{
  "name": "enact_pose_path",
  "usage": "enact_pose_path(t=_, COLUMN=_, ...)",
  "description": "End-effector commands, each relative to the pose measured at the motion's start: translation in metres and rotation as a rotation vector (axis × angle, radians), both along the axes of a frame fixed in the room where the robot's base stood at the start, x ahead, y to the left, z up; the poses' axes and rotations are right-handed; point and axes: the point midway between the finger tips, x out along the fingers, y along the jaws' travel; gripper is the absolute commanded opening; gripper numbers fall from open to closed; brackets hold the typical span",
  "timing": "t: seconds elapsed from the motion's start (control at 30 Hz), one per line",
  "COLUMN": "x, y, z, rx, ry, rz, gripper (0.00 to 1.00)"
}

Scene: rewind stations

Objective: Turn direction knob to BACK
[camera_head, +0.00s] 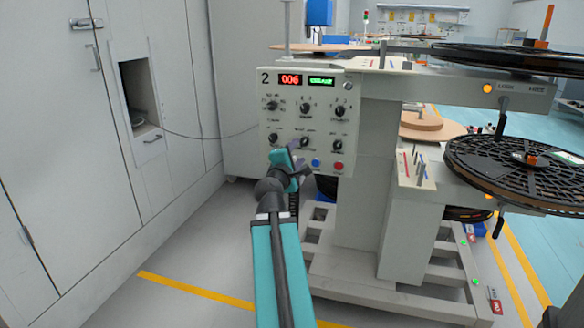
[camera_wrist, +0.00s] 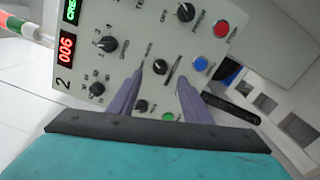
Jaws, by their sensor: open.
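The lower middle knob (camera_wrist: 160,67) lies between the fingertips of my gripper (camera_wrist: 160,78) in the wrist view. It also shows in the head view (camera_head: 304,142), just above my gripper (camera_head: 297,160). I cannot name it as the direction knob from its label. The two purple fingers are open, one on each side of it, with a gap visible; contact cannot be told. The knob's pointer setting is unclear.
Blue (camera_wrist: 200,63), red (camera_wrist: 221,30) and green (camera_wrist: 168,117) buttons sit below the knobs, close to my fingers. A red display (camera_head: 290,79) reads 006. Black reels (camera_head: 480,165) stand right; white cabinets (camera_head: 60,130) line the left. A thin cable (camera_head: 205,138) runs to the panel.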

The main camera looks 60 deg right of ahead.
Motion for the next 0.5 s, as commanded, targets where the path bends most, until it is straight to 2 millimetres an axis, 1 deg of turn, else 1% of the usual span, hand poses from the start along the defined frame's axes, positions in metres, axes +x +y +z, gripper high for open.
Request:
enact_pose_path(t=0.03, x=-0.0001, y=0.0005, z=-0.003, rx=-0.002, ry=-0.001, rz=0.0, gripper=0.45)
enact_pose_path(t=0.5, x=-0.0027, y=0.0064, z=-0.0027, rx=-0.002, ry=-0.003, rz=-0.005, gripper=0.45)
